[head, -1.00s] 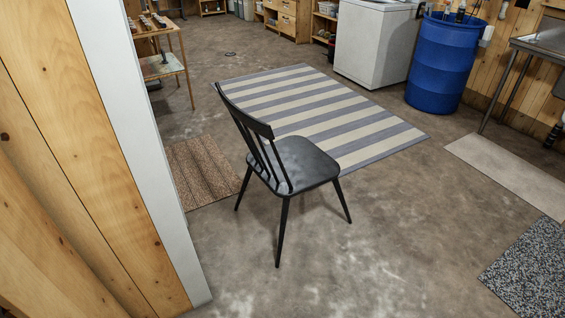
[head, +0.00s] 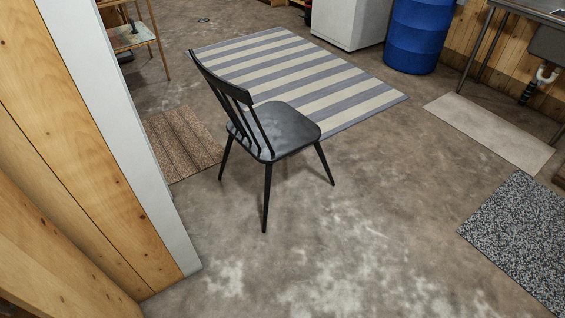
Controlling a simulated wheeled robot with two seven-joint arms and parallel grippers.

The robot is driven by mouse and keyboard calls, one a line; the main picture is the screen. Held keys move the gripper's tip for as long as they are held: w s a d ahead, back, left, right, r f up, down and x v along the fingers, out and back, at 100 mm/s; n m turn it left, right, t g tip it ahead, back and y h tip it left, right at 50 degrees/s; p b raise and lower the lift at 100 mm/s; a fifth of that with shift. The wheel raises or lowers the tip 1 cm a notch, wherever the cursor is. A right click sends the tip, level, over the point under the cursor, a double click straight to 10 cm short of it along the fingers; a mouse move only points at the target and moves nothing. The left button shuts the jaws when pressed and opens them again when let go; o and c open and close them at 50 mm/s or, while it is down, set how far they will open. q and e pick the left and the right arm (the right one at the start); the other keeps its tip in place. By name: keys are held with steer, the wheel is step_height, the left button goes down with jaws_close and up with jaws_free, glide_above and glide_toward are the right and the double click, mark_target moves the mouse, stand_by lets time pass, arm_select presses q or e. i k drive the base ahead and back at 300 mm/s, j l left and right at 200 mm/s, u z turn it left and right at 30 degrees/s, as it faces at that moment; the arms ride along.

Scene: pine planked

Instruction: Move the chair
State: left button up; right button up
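The black chair (head: 284,130) stands upright on the concrete floor, a little left of the middle of the head view. Its slatted backrest is on the left side and its seat extends to the right. Its far legs are partly hidden by the seat and the near parts of the chair. Neither of my grippers is in the head view, and nothing is touching the chair.
A wood-planked wall end (head: 85,140) with a white edge stands close on the left. A striped rug (head: 330,88) and a brown mat (head: 182,143) lie beyond the chair. A speckled mat (head: 520,240) and a pale mat (head: 490,130) lie right. The floor in front is clear.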

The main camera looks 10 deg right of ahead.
mark_target(271, 132)
steer(key=i+l+u, duration=0.1)
steer(key=u, duration=0.3)
steer(key=i+l+u, duration=0.1)
steer(key=l+u, duration=0.25)
steer(key=i+l+u, duration=0.2)
steer(key=l, duration=0.25)
steer(key=l+u, duration=0.2)
steer(key=l, duration=0.3)
steer(key=i+l+u, duration=0.2)
steer(key=l, duration=0.3)
steer(key=i+l+u, duration=0.1)
steer(key=l, duration=1.6)
steer(key=i+l+u, duration=0.1)
steer(key=l, duration=1.6)
